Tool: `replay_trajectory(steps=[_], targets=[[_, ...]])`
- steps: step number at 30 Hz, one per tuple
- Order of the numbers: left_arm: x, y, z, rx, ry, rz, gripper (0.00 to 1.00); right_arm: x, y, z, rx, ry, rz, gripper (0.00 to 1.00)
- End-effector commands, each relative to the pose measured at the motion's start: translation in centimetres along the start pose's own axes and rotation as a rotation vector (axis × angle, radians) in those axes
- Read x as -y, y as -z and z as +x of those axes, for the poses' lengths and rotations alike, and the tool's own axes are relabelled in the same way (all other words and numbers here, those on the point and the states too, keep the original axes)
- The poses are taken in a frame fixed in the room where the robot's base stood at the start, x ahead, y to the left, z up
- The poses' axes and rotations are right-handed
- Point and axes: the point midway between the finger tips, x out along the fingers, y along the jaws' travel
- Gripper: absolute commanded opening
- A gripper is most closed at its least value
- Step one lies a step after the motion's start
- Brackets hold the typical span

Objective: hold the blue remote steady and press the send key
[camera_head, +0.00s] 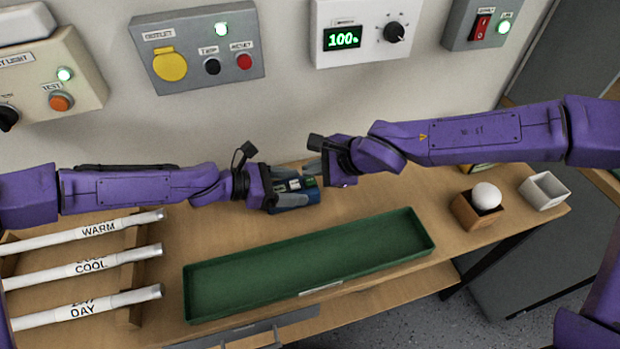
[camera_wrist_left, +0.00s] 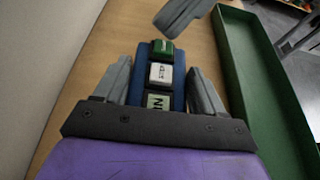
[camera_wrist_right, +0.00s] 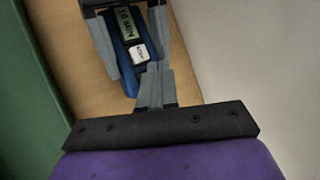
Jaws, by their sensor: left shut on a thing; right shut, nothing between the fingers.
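The blue remote (camera_head: 292,198) is held over the wooden table by my left gripper (camera_head: 283,190), whose fingers clasp its two sides. In the left wrist view the remote (camera_wrist_left: 178,92) carries a green key (camera_wrist_left: 160,46) at its far end, a white key (camera_wrist_left: 161,73), and a small display (camera_wrist_left: 158,101) nearest my left palm. The display (camera_wrist_right: 126,22) reads 10 MIN in the right wrist view. My right gripper (camera_head: 313,168) is shut and empty. Its fingertips (camera_wrist_left: 178,18) hover by the green key; contact cannot be told. They hide the green key in the right wrist view. Key lettering is too small to read.
A long green tray (camera_head: 310,288) lies in front of the grippers. White labelled tubes (camera_head: 85,265) rest on a rack at left. A wooden block with a white ball (camera_head: 486,196) and a white box (camera_head: 544,190) stand at right. Wall panels (camera_head: 365,32) line the back.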

Motion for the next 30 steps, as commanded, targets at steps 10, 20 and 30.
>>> replay_trajectory(steps=[10, 20, 30], targets=[[-0.01, -0.04, 0.0, 0.001, 0.0, 0.0, 0.34, -0.08, 0.07, 0.09, 0.0, -0.001, 0.0, 0.0], [-0.01, -0.04, -0.01, 0.0, 0.0, 0.0, 0.34, -0.44, 0.41, 0.57, 0.0, 0.0, -0.001, 0.0], [-0.01, -0.04, -0.01, 0.0, 0.0, 0.0, 0.34, -0.53, 0.49, 0.69, 0.0, 0.0, 0.0, 0.0]])
